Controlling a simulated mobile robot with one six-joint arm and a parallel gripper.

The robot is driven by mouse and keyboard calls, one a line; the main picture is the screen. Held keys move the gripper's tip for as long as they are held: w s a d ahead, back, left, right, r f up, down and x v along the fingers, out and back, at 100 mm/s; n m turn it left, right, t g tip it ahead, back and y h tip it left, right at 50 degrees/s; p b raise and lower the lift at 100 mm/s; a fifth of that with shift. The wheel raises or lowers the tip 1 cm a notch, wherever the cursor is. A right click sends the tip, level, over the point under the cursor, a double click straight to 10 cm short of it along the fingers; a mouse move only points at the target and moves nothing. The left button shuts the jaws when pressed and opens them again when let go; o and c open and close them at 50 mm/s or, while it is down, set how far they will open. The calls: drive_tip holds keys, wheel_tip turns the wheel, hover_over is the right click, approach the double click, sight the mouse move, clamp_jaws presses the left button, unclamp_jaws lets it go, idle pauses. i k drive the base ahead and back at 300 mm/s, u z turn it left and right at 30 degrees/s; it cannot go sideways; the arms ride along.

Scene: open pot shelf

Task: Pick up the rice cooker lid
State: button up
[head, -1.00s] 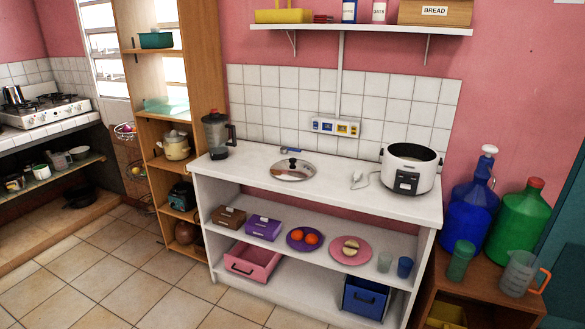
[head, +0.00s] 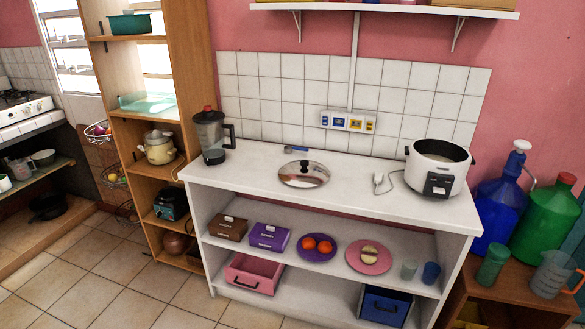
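The rice cooker lid (head: 304,174) lies on the white counter (head: 262,187), left of its middle. It is round and shiny, with a dark knob on top. The rice cooker (head: 438,168) stands open on the right part of the counter, white with a dark front panel. My gripper is not in view.
A blender (head: 211,136) stands at the counter's left end. A white plug (head: 379,180) and its cord lie between lid and cooker. The shelf below holds boxes, plates and cups. Large blue (head: 499,206) and green (head: 544,220) bottles stand at right. Tiled floor (head: 122,270) is clear in front.

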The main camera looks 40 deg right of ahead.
sight(305, 174)
drive_tip(key=u, duration=0.1)
drive_tip(key=i, duration=0.85)
drive_tip(key=u, duration=0.3)
